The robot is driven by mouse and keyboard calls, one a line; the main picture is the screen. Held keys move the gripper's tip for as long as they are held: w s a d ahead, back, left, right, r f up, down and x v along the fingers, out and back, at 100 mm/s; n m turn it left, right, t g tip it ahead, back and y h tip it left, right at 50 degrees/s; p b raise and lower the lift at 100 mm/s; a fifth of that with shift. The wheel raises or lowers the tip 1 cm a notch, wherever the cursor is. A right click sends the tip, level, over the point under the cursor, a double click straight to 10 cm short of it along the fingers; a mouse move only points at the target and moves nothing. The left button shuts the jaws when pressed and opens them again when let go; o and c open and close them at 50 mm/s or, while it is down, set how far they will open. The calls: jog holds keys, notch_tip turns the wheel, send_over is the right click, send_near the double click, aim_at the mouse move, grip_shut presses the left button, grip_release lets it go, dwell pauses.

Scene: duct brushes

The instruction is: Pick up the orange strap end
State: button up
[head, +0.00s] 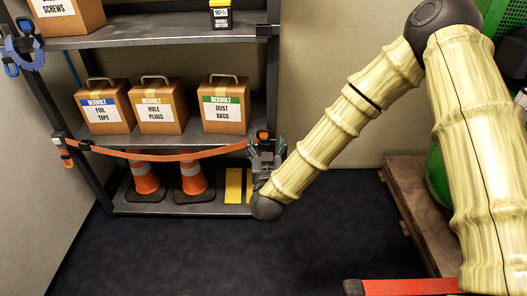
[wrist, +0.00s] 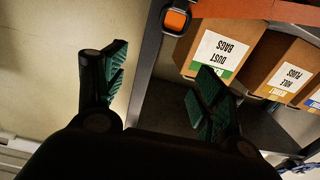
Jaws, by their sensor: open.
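The orange strap (head: 170,154) runs across the front of the lower shelf bay, sagging slightly between the two posts. Its right end has an orange and black clip (head: 263,135) at the right post, and this clip shows in the wrist view (wrist: 175,19) against the dark post. The strap also shows in the wrist view (wrist: 270,9) at the upper right. My gripper (head: 266,152) is at the right post, just below the clip. In the wrist view my gripper (wrist: 163,62) has its green-padded fingers spread with nothing between them; the clip lies beyond the fingertips. Contact with the post cannot be told.
Orange cones (head: 194,181) stand on the bottom shelf (head: 220,209). A wooden pallet (head: 400,200) is at right. The dark floor (head: 210,255) in front is clear.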

jog(key=b, duration=0.3)
send_near(264, 138)
jog(key=shift+w+r+b, duration=0.2)
jog(key=shift+w+b, duration=0.6)
jog(key=shift+w, duration=0.55)
jog(key=shift+w+r+b, duration=0.25)
jog(key=shift+w+b, duration=0.55)
jog(key=shift+w, duration=0.6)
jog(key=shift+w+r+b, duration=0.2)
jog(key=shift+w+b, duration=0.6)
jog(key=shift+w, duration=0.55)
jog(key=shift+w+r, duration=0.1)
jog(key=shift+w, duration=0.25)
jog(key=c, duration=1.1)
